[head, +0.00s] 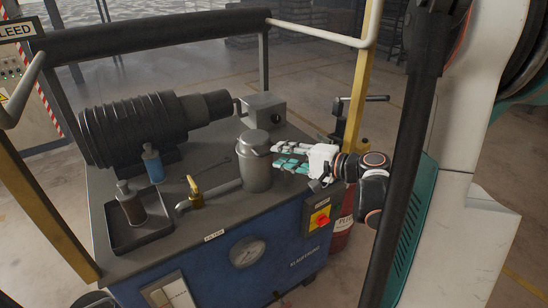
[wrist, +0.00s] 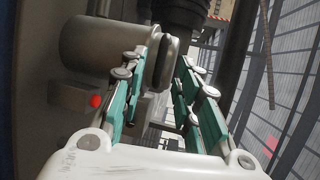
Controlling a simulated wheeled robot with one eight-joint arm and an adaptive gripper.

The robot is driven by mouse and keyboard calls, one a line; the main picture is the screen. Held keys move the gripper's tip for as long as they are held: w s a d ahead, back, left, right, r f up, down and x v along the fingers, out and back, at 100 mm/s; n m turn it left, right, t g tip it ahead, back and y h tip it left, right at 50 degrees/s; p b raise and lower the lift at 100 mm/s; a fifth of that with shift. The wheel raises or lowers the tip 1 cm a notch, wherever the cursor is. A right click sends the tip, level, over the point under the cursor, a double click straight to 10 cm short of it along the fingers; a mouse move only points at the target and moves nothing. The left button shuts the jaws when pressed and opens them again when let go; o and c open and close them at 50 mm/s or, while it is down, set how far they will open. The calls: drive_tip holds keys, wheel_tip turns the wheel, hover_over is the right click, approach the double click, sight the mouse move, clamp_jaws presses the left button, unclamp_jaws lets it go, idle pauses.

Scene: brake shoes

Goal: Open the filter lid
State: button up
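The filter is a grey metal canister (head: 257,172) standing upright near the front right of the bench top, with a domed lid (head: 255,139) on it. In the wrist view the canister (wrist: 100,50) lies sideways, with its lid end (wrist: 168,62) to the right, seen beyond the fingers. My gripper (head: 288,157) is just right of the canister at about its upper part, fingers one above the other and pointing at it. The teal-padded fingers (wrist: 165,100) are apart with nothing held between them. Whether a fingertip touches the canister cannot be told.
A brass-handled valve (head: 195,192) and pipe stand left of the canister. A grey box (head: 263,108) is behind it, and a large ribbed motor (head: 135,125) at back left. A tray (head: 138,222) holds a bottle. A yellow post (head: 357,95) rises behind my gripper.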

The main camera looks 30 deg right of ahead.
sight(271, 153)
drive_tip(key=shift+b+x, duration=0.35)
drive_tip(key=shift+x, duration=1.55)
clamp_jaws()
